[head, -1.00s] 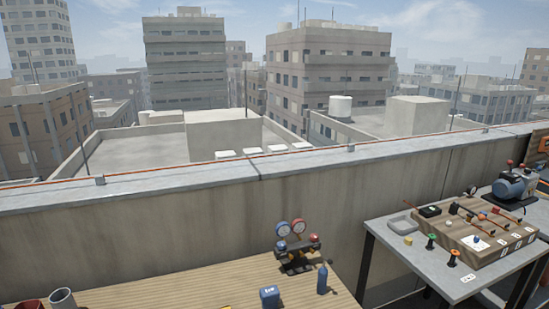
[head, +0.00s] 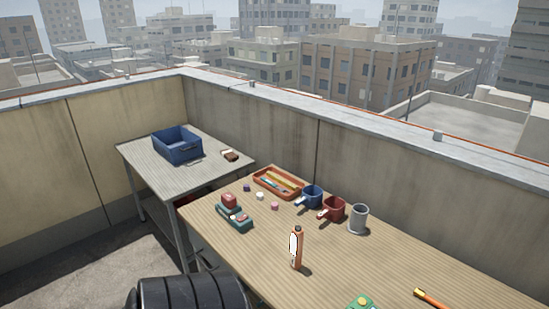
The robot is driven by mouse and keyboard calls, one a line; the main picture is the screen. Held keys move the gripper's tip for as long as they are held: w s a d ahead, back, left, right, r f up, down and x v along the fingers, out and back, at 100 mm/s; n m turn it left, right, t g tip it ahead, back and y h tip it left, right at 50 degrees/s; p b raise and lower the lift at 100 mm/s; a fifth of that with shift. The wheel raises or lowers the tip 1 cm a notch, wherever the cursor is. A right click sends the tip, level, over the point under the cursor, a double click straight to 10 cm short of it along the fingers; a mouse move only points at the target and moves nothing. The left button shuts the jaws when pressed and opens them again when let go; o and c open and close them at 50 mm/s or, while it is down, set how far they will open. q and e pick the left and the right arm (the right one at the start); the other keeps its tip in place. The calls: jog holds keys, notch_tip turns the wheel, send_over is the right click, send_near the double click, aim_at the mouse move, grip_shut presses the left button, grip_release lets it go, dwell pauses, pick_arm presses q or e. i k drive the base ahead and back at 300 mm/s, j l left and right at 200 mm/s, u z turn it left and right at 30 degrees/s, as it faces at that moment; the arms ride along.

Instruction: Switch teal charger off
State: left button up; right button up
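A teal charger (head: 238,218) sits on the near wooden table, left of its middle, in the head view. Red blocks are on or against it: one stands at its far left end and smaller red parts lie on its near side. Its switch is too small to make out, so I cannot tell whether it is on or off. Neither of my grippers is in view.
On the wooden table (head: 330,285) are an orange tray (head: 275,183), a blue cup (head: 312,197), a red cup (head: 333,209), a grey cup (head: 357,218) and an orange bottle (head: 297,249). A blue crate (head: 178,147) stands on the side table (head: 150,163).

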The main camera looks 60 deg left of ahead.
aim_at(244, 217)
jog(key=u, duration=2.45)
